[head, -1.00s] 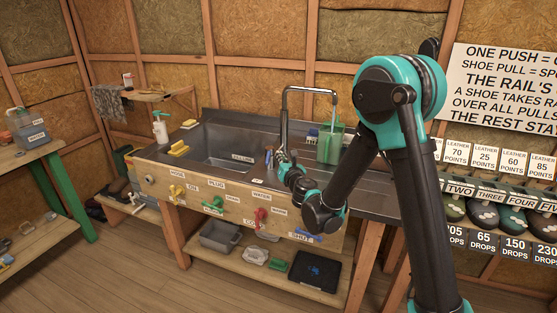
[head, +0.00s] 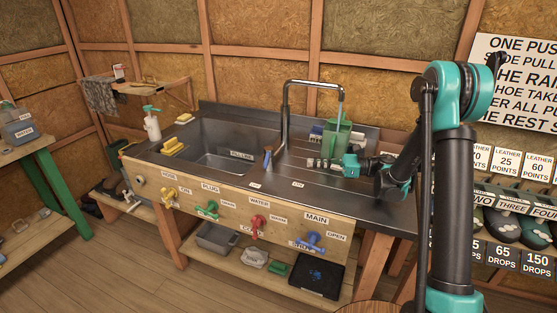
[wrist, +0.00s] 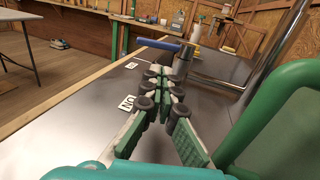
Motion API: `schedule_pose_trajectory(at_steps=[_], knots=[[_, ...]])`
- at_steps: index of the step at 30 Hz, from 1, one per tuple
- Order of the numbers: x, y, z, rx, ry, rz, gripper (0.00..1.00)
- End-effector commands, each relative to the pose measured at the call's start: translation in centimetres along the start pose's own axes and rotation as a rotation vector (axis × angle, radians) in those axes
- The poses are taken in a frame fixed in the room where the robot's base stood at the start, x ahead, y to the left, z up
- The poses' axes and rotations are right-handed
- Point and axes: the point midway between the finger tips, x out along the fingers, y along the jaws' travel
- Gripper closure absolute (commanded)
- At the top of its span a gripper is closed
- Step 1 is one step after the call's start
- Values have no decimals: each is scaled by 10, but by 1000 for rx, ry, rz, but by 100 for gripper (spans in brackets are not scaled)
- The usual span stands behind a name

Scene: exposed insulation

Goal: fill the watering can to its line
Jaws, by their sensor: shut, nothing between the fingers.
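The green watering can (head: 337,143) stands on the counter right of the basin, under the spout end of the tall tap (head: 285,110). Its fill line and water level cannot be made out. A green curved part of the can (wrist: 245,110) fills the right of the wrist view. The tap's blue lever (head: 267,160) sits at the tap's foot; in the wrist view the lever (wrist: 165,44) lies just beyond my fingertips. My gripper (head: 313,163) is shut and empty, low over the counter between lever and can. The wrist view shows my gripper's fingertips (wrist: 158,78) pointing at the lever's post.
The front panel carries a yellow knob (head: 168,195), a green plug knob (head: 207,210), a red water knob (head: 257,224) and a blue MAIN knob (head: 310,241). An ON label (wrist: 127,104) lies on the counter. The basin (head: 225,145) holds no visible object.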

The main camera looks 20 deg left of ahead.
Motion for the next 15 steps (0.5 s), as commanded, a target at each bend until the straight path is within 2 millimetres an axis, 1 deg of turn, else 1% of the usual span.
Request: schedule_pose_trajectory(at_steps=[1,3,5,7,11,15], knots=[[-6,3,-1,-2,2,16,100],[-8,7,-2,-4,4,34,100],[-6,8,-2,-4,4,40,100],[0,9,-2,-4,4,43,100],[20,10,-2,-4,4,43,100],[48,11,-2,-4,4,44,100]])
